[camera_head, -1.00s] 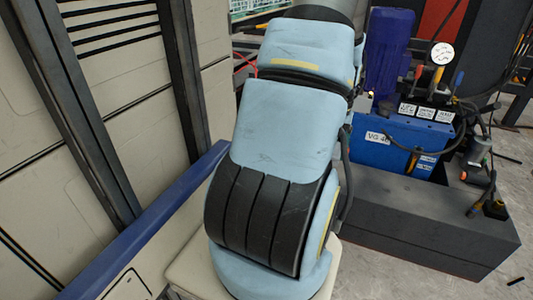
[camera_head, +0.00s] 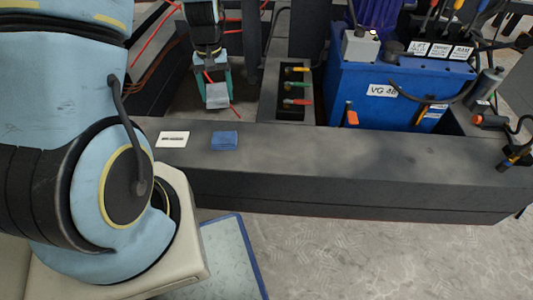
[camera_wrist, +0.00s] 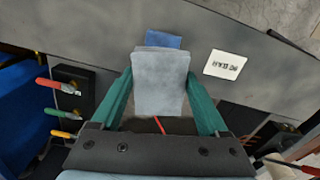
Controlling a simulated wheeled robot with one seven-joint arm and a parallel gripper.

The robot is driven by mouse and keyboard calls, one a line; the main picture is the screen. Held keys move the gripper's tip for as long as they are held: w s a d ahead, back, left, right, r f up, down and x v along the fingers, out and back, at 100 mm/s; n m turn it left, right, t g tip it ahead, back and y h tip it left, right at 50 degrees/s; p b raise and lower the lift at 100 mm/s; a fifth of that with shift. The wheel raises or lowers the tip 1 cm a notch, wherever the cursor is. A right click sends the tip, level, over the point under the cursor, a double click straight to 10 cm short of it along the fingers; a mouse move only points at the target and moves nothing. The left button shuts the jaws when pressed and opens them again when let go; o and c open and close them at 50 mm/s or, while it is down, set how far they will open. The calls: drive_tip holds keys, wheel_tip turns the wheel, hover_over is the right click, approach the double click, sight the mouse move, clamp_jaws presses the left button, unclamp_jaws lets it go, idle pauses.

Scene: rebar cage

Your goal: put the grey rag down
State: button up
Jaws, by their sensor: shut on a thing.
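The grey rag (camera_wrist: 160,82) is a flat, pale grey piece held between the teal fingers of my gripper (camera_wrist: 159,73) in the wrist view. In the head view the rag (camera_head: 217,96) hangs below my gripper (camera_head: 212,80), over the recess behind the dark ledge. A folded blue cloth (camera_head: 224,141) lies on the ledge, nearer the head camera than the rag. In the wrist view the blue cloth (camera_wrist: 163,40) shows just beyond the rag's far edge, partly covered by it.
A white label card (camera_head: 173,139) lies on the dark ledge (camera_head: 330,155) left of the blue cloth. Valves with coloured handles (camera_head: 297,86) and a blue unit (camera_head: 390,92) stand behind. The ledge's top right of the cloth is clear. Red cables (camera_head: 157,30) run at the back left.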

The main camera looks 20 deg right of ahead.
drive_tip(key=s+d+f+m+b, duration=0.1)
drive_tip(key=s+d+f+b, duration=0.3)
drive_tip(key=d, duration=0.3)
drive_tip(key=s+d+f+m+b, duration=0.1)
drive_tip(key=s+d+f, duration=0.2)
drive_tip(key=d+f, duration=0.35)
drive_tip(key=b, duration=0.2)
hover_over(272, 150)
wheel_tip(272, 150, down, 4)
drive_tip(key=shift+f, duration=0.15)
drive_tip(key=shift+f+b, duration=0.45)
drive_tip(key=shift+f, duration=1.75)
drive_tip(key=shift+f, duration=0.1)
drive_tip(key=o, duration=1.3)
